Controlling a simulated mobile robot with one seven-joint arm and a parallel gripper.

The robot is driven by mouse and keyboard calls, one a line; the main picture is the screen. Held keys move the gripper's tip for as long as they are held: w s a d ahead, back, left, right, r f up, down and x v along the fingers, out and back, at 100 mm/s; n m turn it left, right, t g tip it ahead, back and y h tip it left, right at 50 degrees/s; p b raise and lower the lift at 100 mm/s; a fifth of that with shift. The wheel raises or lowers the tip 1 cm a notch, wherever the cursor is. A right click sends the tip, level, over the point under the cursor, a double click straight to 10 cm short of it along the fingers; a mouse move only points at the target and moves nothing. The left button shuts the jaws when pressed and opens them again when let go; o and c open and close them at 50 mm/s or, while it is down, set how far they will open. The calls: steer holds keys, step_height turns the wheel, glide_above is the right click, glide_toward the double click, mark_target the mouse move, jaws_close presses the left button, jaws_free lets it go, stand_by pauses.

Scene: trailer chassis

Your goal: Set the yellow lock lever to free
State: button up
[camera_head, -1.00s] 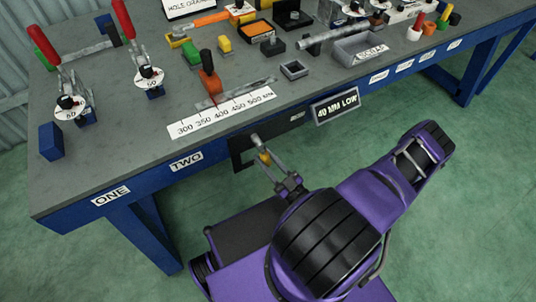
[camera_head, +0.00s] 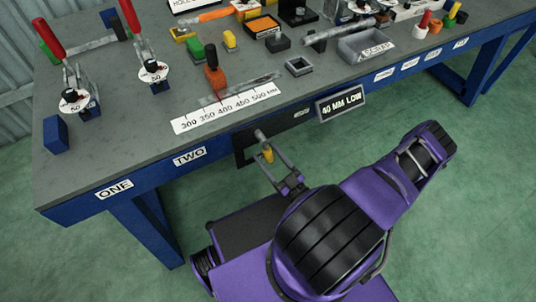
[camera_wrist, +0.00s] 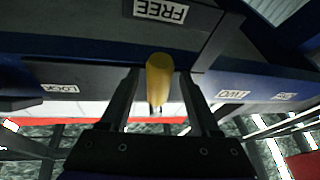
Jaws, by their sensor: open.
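The yellow lock lever (camera_head: 267,154) sits at the front of the bench, under its edge, near a grey pivot end (camera_head: 260,135). In the wrist view the yellow lever (camera_wrist: 159,78) stands between the two fingers of my gripper (camera_wrist: 161,74), with a gap visible on each side. My gripper (camera_head: 272,163) is open around or just in front of it; the exact depth is hard to tell. A FREE label (camera_wrist: 161,10) shows upside down at the top of the wrist view. A LOCK label (camera_wrist: 60,88) is at the left there.
The grey-topped bench (camera_head: 120,130) has blue front rails. Green floor lies clear at right.

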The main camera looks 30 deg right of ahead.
steer(key=v, duration=0.4)
steer(key=shift+s+d+f, duration=0.1)
steer(key=shift+s+f, duration=0.1)
steer(key=shift+s, duration=0.15)
steer(key=s+d, duration=0.3)
steer(key=s, duration=0.9)
